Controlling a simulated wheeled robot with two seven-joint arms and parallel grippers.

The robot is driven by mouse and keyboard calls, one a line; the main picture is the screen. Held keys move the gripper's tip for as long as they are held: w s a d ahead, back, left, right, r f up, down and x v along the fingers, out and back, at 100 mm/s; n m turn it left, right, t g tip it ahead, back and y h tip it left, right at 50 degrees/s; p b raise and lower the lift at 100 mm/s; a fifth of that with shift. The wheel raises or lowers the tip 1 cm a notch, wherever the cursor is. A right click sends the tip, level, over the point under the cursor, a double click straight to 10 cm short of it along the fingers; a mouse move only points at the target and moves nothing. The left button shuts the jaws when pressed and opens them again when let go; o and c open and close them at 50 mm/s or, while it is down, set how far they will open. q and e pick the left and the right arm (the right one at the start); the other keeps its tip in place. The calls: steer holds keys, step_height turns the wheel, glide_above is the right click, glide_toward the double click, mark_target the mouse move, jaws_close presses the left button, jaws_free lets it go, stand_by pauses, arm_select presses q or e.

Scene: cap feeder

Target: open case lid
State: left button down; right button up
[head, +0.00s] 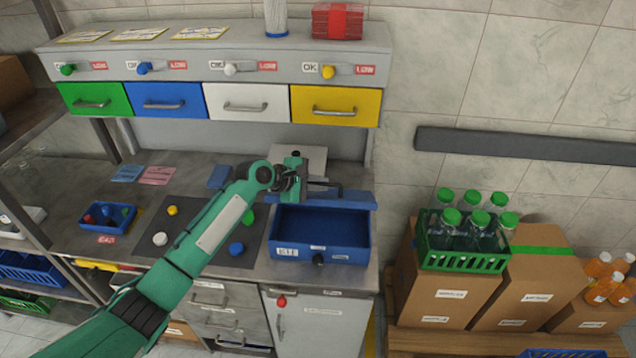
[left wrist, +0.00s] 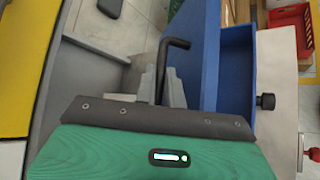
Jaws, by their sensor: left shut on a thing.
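The blue case (head: 318,252) stands on the right of the worktop, its inside showing from above. A blue panel that looks like its lid (head: 357,200) stands raised along its back edge. The left wrist view shows this lid (left wrist: 205,45) beside the open case (left wrist: 236,70). My left gripper (head: 304,187) is at the lid's back side, shut on a black bent handle (head: 328,186). The handle also shows in the left wrist view (left wrist: 163,75), rising from between the grey fingers. Where it joins the lid is hidden. My right gripper is not in view.
A dark mat (head: 190,205) with several coloured caps lies left of the case, partly under my left arm. A small blue bin (head: 107,217) stands further left. Coloured drawers (head: 335,106) hang above. A green crate of bottles (head: 462,258) stands on boxes at right.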

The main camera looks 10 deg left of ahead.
arm_select(q)
steer(key=shift+w+r, duration=0.1)
stand_by(0.3)
steer(key=c, duration=1.5)
jaws_free()
steer(key=shift+s+a+r, duration=0.2)
steer(key=shift+s+a, duration=0.15)
steer(key=shift+a, duration=0.2)
steer(key=b+v, duration=0.4)
steer(key=v, duration=0.8)
steer(key=shift+a+r, duration=0.2)
